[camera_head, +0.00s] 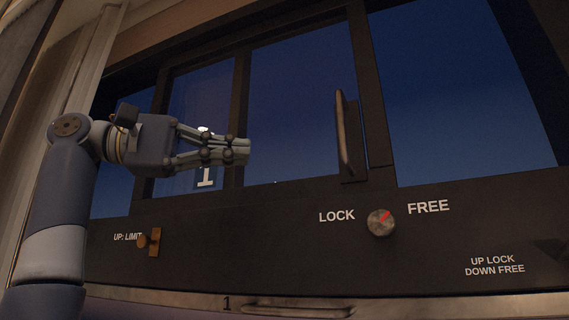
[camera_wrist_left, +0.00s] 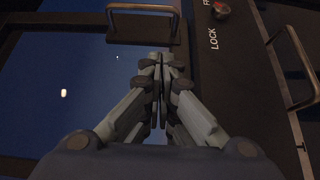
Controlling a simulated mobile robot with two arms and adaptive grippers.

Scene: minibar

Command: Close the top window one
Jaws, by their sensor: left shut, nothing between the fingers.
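The window (camera_head: 300,110) has dark frames and blue panes. A white "1" label (camera_head: 205,177) shows low on the glass at left, partly behind my gripper. An upright handle (camera_head: 343,135) is on the dark window stile right of the middle; the handle also shows at the top of the left wrist view (camera_wrist_left: 143,9). My left gripper (camera_head: 240,151) comes in from the left in front of the panes, with its fingers together and empty. Its fingertips (camera_wrist_left: 160,62) point toward the handle, with a gap between. My right gripper is in neither view.
A round knob (camera_head: 380,222) with a red mark sits between "LOCK" and "FREE" below the window. A small brass latch (camera_head: 148,241) is at lower left by "UP: LIMIT". A drawer handle (camera_head: 297,311) runs along the bottom.

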